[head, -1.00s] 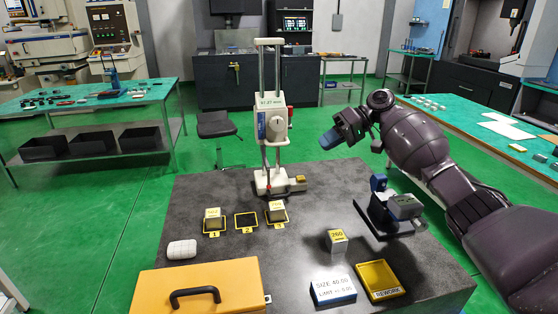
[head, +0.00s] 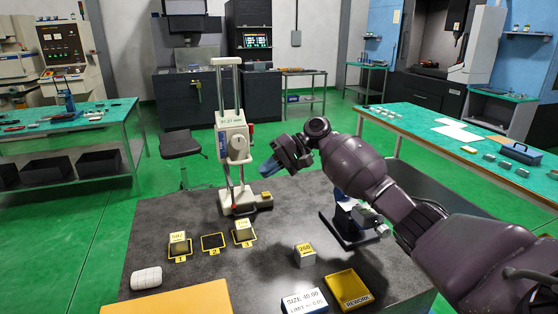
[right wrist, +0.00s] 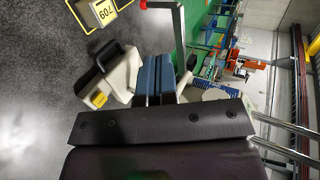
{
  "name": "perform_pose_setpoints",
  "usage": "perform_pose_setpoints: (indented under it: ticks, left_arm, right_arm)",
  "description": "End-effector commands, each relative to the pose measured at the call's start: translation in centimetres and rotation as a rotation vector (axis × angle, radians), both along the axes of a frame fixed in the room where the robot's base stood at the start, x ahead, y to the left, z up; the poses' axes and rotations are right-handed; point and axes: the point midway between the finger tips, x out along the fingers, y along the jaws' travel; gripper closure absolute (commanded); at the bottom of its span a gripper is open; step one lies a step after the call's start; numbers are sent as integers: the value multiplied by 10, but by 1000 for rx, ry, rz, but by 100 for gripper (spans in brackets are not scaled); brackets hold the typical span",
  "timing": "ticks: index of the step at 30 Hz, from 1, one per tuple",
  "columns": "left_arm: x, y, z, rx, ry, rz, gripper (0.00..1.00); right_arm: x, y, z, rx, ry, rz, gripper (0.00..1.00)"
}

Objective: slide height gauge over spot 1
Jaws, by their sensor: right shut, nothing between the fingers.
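The height gauge (head: 234,145) stands upright on the dark table, behind the row of marked spots, with two columns and a white base. Spot 1 (head: 180,257) is a yellow-edged square at the left of the row, with a block (head: 179,243) on it. My right gripper (head: 270,168) is shut and empty, just right of the gauge and above the table, apart from it in the head view. In the right wrist view its blue fingers (right wrist: 153,78) lie together beside the white gauge base (right wrist: 122,72). My left gripper is not in view.
Another block (head: 304,255), a yellow rework tray (head: 348,288), a size sign (head: 304,301) and a dark stand (head: 345,228) are to the right. A white rounded object (head: 146,278) lies front left.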

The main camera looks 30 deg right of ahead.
Motion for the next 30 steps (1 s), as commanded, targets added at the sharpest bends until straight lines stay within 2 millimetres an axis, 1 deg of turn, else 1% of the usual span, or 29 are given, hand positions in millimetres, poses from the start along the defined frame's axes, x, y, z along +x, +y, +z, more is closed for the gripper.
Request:
perform_pose_setpoints:
  ticks: [1,5,9,12,18,30]
  left_arm:
    - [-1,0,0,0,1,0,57]
    - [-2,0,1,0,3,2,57]
    - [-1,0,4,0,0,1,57]
    - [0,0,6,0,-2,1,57]
    - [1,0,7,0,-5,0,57]
    - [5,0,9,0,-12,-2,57]
  right_arm:
    - [2,9,-4,1,0,3,100]
    - [7,28,-16,0,0,2,100]
    - [12,47,-15,0,-3,3,100]
    - [14,57,-16,-1,-2,2,100]
    - [17,66,-16,-1,-1,1,100]
    - [17,68,-16,0,0,1,100]
